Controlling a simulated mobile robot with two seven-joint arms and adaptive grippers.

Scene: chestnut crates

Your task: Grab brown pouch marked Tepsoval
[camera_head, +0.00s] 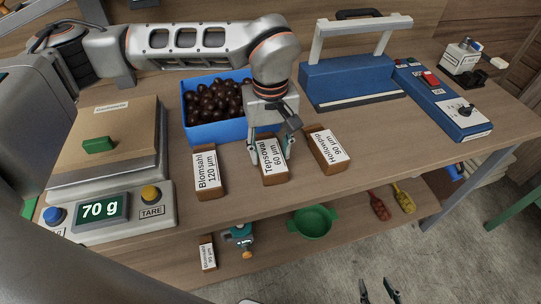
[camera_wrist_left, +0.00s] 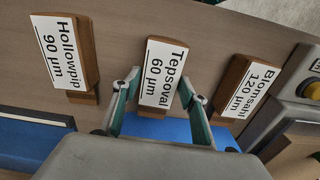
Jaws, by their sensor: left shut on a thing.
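The brown pouch marked Tepsoval 60 µm (camera_head: 273,173) stands on the bench in front of the blue crate, between two similar brown pieces. It also shows in the left wrist view (camera_wrist_left: 164,72), label facing the camera. My left gripper (camera_head: 270,155) comes down from above with one teal finger on each side of it, and is shut on it. In the left wrist view the fingers (camera_wrist_left: 159,84) flank its label. Whether its base touches the bench is hard to tell. My right gripper (camera_head: 379,290) is low at the bottom edge, its two dark fingertips apart and empty.
Brown pouches marked Blomsahl (camera_head: 208,172) and Hollowpip (camera_head: 328,149) stand close on either side. Behind is a blue crate (camera_head: 216,133) of chestnuts. A scale (camera_head: 110,205) reading 70 g is left; a blue sealer (camera_head: 350,82) is back right. A lower shelf holds a green bowl (camera_head: 313,222).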

